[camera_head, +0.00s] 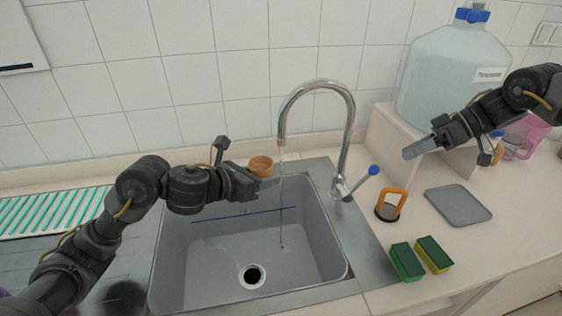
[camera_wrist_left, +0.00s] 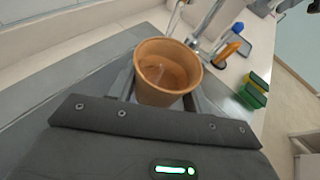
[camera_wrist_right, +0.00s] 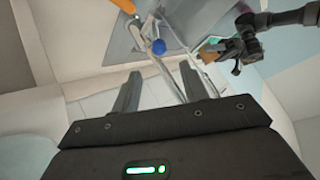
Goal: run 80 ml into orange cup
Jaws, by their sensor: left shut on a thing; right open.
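My left gripper (camera_head: 262,182) is shut on the orange cup (camera_head: 261,165) and holds it upright above the back of the sink, left of the faucet stream. The left wrist view shows the cup (camera_wrist_left: 167,72) between the fingers; I cannot tell how much liquid is inside. The chrome faucet (camera_head: 347,115) has a thin water stream (camera_head: 282,205) falling into the sink, seemingly past the cup's right side. The faucet's blue-tipped lever (camera_head: 373,170) points up and right. My right gripper (camera_head: 418,148) is open and empty, right of the lever.
The sink (camera_head: 205,262) has an open drain (camera_head: 251,276). An orange-handled object (camera_head: 393,203), grey tray (camera_head: 458,203) and two sponges (camera_head: 406,261) (camera_head: 434,254) lie on the right counter. A large water jug (camera_head: 450,82) stands behind my right arm. A striped rack (camera_head: 50,212) lies left.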

